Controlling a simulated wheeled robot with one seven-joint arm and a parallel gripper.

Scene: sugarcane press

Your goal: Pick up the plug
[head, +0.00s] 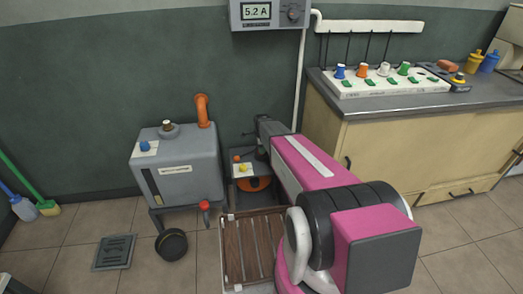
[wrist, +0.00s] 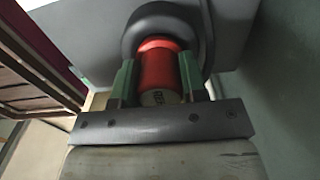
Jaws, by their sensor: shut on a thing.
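In the wrist view, the plug (wrist: 160,74) is a red cylinder with a pale end face towards the camera. My gripper (wrist: 157,64) has its two green fingers shut on the sides of the plug. The far end of the plug sits within a dark grey round collar (wrist: 137,40) on a light grey body. I cannot tell how deep it goes in.
A grey tank (head: 175,168) with an orange pipe and a red knob stands left of my arm. A wooden slatted rack (head: 234,262) lies below the arm. A counter (head: 420,102) with a row of coloured pieces is at the right.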

